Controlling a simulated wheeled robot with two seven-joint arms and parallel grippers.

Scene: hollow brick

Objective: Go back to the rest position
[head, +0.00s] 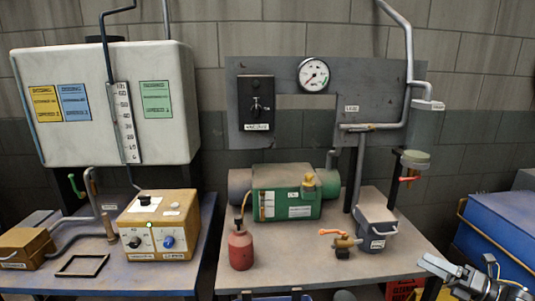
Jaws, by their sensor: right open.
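My right gripper (448,272) shows at the lower right corner, in front of the right bench's front corner and apart from the things on it. Its jaws are open, and I see nothing between them. Part of it and its arm are cut off by the frame edge. My left gripper is not in the head view.
Two benches stand by a block wall, with a gap between them. The left bench (90,283) carries a yellow control box (158,225). The right bench (290,274) carries a green machine (287,190) and a red bottle (241,249). A blue container (505,225) stands at right.

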